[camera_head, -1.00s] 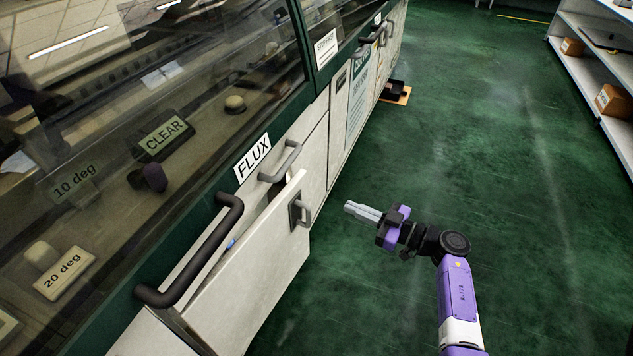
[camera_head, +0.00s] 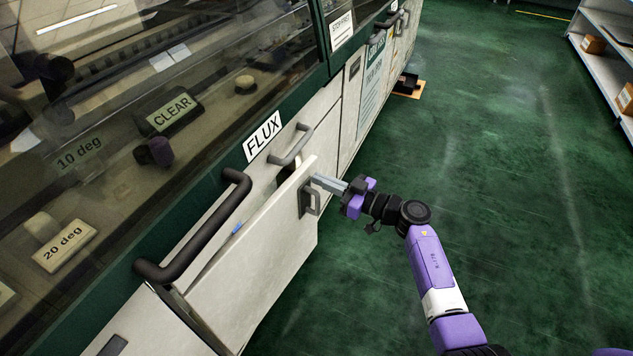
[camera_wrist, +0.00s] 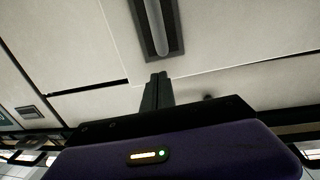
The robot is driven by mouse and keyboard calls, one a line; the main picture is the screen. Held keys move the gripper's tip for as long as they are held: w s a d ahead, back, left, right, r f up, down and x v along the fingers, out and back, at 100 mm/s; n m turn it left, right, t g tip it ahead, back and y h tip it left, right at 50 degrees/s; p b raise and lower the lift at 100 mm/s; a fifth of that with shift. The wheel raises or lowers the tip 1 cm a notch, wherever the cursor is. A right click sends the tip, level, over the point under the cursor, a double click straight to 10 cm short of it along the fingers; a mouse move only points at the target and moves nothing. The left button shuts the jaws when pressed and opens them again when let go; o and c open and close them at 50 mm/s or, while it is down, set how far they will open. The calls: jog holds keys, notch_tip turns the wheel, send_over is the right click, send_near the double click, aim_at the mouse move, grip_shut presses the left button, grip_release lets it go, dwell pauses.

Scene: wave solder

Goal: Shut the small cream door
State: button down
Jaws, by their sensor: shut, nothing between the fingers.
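The small cream door (camera_head: 262,262) stands partly open from the machine front, below the FLUX label. Its far edge is swung out, and a dark gap shows behind it. Its grey handle (camera_head: 310,200) is on the outer face near that free edge. My gripper (camera_head: 318,181) is shut and empty, with its fingertips at the door's free edge beside the handle. In the wrist view my shut fingers (camera_wrist: 157,88) point at the cream panel just below the handle (camera_wrist: 156,28). I cannot tell whether the fingertips touch the door.
A dark bar handle (camera_head: 200,235) sticks out above the door, and a grey handle (camera_head: 292,146) is by the FLUX label (camera_head: 262,137). A shelf (camera_head: 602,62) with boxes stands at the far right. The green floor (camera_head: 480,150) between is clear.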

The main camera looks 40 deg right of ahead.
aim_at(306, 174)
jog(key=shift+x, duration=1)
jog(key=w, duration=0.1)
jog(key=w+n+y, duration=0.1)
jog(key=w, duration=0.1)
jog(key=w+a+y, duration=0.1)
jog(key=shift+w+a+g, duration=0.1)
jog(key=shift+w+g, duration=0.1)
jog(key=shift+g, duration=0.1)
jog(key=shift+s, duration=0.2)
